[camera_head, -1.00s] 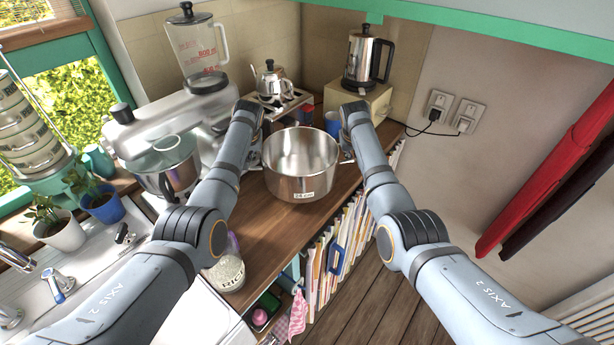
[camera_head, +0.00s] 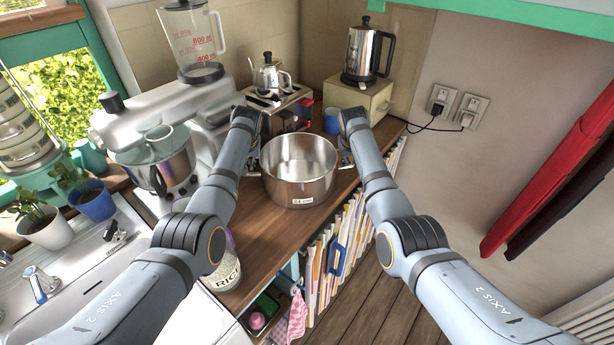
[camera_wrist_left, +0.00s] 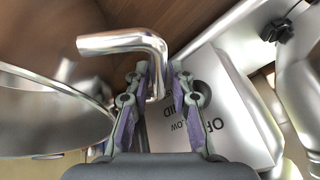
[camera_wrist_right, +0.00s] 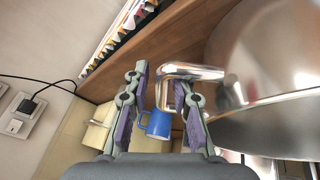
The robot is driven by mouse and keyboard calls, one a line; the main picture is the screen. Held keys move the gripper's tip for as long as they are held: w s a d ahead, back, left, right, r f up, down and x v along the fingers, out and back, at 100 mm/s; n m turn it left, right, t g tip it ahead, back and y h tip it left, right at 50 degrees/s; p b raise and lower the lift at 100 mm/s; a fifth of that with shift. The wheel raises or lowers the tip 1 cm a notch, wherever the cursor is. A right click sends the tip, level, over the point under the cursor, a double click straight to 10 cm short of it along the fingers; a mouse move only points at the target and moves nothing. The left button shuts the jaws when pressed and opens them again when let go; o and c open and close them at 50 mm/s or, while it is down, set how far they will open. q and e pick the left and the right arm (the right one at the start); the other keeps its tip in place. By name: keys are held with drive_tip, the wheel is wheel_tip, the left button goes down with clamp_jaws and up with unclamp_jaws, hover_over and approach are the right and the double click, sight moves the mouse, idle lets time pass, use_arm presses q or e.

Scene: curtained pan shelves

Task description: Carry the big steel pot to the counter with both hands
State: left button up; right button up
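The big steel pot (camera_head: 300,188), open and empty with a small label on its front, stands upright on the wooden counter (camera_head: 257,240). My left gripper (camera_head: 249,118) is at the pot's left side. In the left wrist view its fingers (camera_wrist_left: 159,75) stand apart around the bent steel handle (camera_wrist_left: 115,42). My right gripper (camera_head: 350,118) is at the right side. In the right wrist view its fingers (camera_wrist_right: 160,80) are spread around the other handle (camera_wrist_right: 195,72), with a visible gap. In the head view the arms hide most of the fingertips.
Behind the pot are a toaster (camera_head: 282,112), a blue mug (camera_head: 332,121) and a kettle on a box (camera_head: 366,57). A stand mixer (camera_head: 165,130) is at left, and a rice jar (camera_head: 224,272) stands nearer. Counter is bare in front of the pot.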

use_arm(q)
drive_tip(key=shift+o, duration=0.4)
drive_tip(key=shift+s+r, duration=0.15)
drive_tip(key=shift+r, duration=0.1)
use_arm(e)
drive_tip(key=shift+o, duration=0.4)
drive_tip(key=shift+s+r, duration=0.15)
use_arm(q)
drive_tip(key=shift+d+r, duration=0.1)
drive_tip(key=shift+r, duration=0.05)
use_arm(e)
drive_tip(key=shift+a, duration=0.1)
drive_tip(key=shift+a+r, duration=0.1)
drive_tip(key=shift+r, duration=0.25)
use_arm(q)
drive_tip(key=v, duration=0.7)
drive_tip(key=shift+s+r, duration=0.2)
use_arm(e)
drive_tip(key=v, duration=1.1)
drive_tip(key=shift+s, duration=0.15)
use_arm(q)
drive_tip(key=shift+d, duration=0.1)
